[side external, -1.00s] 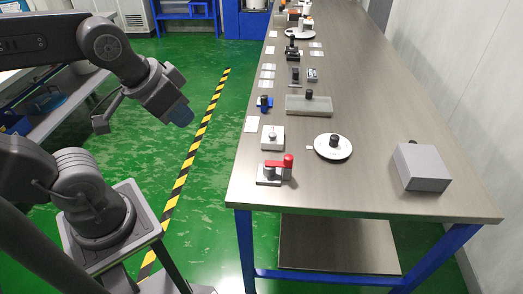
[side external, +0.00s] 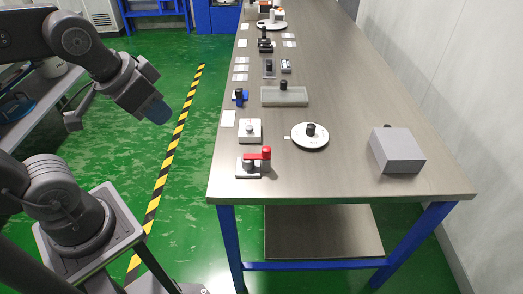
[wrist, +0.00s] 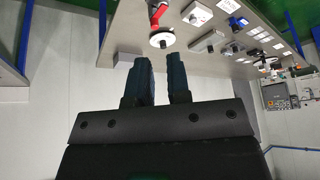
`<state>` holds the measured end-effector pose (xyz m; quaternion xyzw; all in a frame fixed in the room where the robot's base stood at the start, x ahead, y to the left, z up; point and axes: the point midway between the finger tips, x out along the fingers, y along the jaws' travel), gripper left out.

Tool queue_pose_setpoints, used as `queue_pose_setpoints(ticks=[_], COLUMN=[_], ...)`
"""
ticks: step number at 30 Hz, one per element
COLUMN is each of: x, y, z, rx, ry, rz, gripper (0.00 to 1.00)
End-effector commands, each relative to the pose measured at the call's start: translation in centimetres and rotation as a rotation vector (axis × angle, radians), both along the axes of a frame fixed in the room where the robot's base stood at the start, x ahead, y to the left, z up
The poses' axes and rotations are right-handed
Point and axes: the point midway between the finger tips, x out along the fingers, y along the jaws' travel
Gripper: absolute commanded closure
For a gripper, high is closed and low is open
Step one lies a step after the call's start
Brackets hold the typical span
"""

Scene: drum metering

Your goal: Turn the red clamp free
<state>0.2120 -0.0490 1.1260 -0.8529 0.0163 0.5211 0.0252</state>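The red clamp (side external: 260,155) stands at the near left corner of the table. Its red lever lies roughly level and ends in an upright red grip on the right, above a light base with a grey part. In the wrist view the red part (wrist: 155,14) shows at the top, beyond the fingertips. My gripper (side external: 155,110) hangs in the air left of the table, well apart from the clamp. In the wrist view its two dark blue fingers (wrist: 159,62) stand apart with nothing between them.
A white round plate with a black knob (side external: 310,142) and a white square block (side external: 249,138) stand near the clamp. A grey box (side external: 397,152) is at the right. A grey tray (side external: 284,100) and several small fixtures lie farther back. The front table edge is clear.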

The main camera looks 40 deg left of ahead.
Motion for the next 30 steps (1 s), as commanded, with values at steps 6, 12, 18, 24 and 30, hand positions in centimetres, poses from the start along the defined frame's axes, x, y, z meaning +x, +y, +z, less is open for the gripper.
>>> queue_pose_setpoints(ticks=[6,12,18,24,30], x=[5.5,12.1,18.4,22.2,23.4], y=[-0.6,-1.6,-2.9,-3.9,-4.3], z=[0.9,-0.2,-3.7,-7.4,-9.0], rx=[0.132,0.248,0.322,0.351,0.358], ry=[0.116,0.226,0.32,0.368,0.379], rz=[-0.318,-0.702,-1.092,-1.378,-1.48], gripper=[0.62,0.48,0.48,0.48,0.48])
